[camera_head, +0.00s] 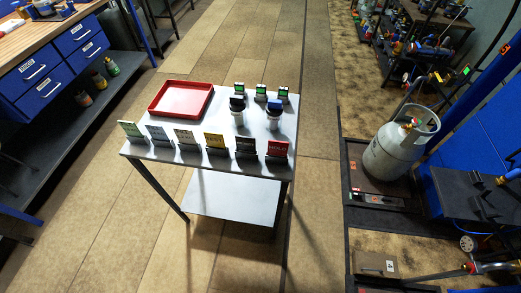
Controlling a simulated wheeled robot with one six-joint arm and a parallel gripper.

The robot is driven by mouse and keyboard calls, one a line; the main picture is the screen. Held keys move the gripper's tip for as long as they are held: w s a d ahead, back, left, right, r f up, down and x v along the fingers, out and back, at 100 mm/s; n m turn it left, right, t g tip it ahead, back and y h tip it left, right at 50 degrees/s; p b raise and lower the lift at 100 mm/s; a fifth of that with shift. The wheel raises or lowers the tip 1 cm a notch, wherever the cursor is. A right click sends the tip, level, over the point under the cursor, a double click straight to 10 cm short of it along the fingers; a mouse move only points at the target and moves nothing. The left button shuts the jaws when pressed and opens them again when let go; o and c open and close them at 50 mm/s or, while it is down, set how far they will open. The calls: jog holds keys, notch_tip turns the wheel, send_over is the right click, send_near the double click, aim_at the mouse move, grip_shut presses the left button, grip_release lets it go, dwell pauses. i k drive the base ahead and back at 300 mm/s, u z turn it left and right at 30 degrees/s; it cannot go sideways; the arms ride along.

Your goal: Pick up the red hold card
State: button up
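The red card (277,149) stands upright in a dark holder at the right end of a row of cards, along the near edge of a small metal table (180,180). A dark brown card (245,146) stands just left of it, and a yellow card (214,142) is further left. Any writing on the cards is too small to read. My gripper is not in view.
A red tray (181,98) lies at the table's back left. Two jars, one black-lidded (237,109) and one blue-lidded (274,115), stand behind the cards, before small green-screened devices (261,93). A grey gas cylinder (396,150) stands right. Floor shows before the table.

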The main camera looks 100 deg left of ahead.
aim_at(278, 149)
jog(key=u, duration=0.6)
jog(key=i, duration=0.25)
jog(key=u, duration=2.85)
jog(key=k, duration=1.3)
jog(key=u, duration=0.65)
jog(key=i, duration=0.6)
jog(key=u, duration=0.7)
jog(key=i, duration=0.9)
jog(key=z, duration=0.8)
jog(key=i, duration=0.65)
jog(key=z, duration=0.7)
